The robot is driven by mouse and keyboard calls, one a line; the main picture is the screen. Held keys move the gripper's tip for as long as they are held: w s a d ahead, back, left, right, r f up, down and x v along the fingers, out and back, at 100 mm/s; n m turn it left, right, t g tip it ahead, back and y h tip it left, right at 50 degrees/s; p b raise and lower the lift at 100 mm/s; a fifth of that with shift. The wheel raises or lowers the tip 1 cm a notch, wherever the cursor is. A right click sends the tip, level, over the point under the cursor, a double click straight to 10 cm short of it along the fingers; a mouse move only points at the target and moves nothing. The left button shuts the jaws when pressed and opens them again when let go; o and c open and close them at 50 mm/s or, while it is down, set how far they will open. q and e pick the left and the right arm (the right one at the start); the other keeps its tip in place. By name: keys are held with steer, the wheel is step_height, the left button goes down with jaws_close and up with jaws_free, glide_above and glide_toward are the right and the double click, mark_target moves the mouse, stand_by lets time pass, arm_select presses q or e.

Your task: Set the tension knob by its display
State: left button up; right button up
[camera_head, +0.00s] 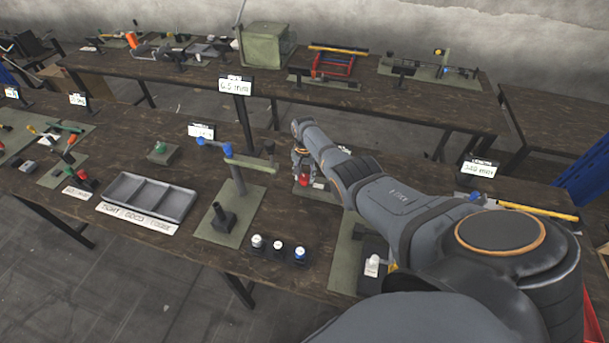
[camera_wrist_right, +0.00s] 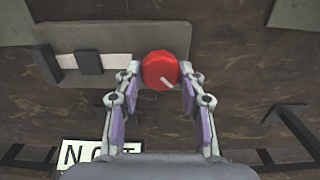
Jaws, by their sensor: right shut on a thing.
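The red knob (camera_wrist_right: 158,70) with a short white pointer line sits between the fingertips of my right gripper (camera_wrist_right: 160,76) in the right wrist view. The pointer runs toward the lower right. My right gripper is shut on the knob from both sides. In the head view, the red knob (camera_head: 305,180) shows small beneath my right gripper (camera_head: 303,172). A grey-green plate with a white strip and a dark block (camera_wrist_right: 88,62) lies left of the knob. A card reading "NOT" (camera_wrist_right: 98,153) is partly hidden by my gripper. My left gripper is not in view.
A grey compartment tray (camera_head: 150,192) stands at the left of the near table. Several round pieces on black bases (camera_head: 278,246) stand near the front edge. A post with a green arm (camera_head: 250,163) rises left of my right gripper. Label signs (camera_head: 236,85) stand behind.

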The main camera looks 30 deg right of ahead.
mark_target(304, 177)
stand_by(0.3)
steer(key=o, duration=1.2)
step_height(304, 177, up, 12)
steer(key=shift+r, duration=0.1)
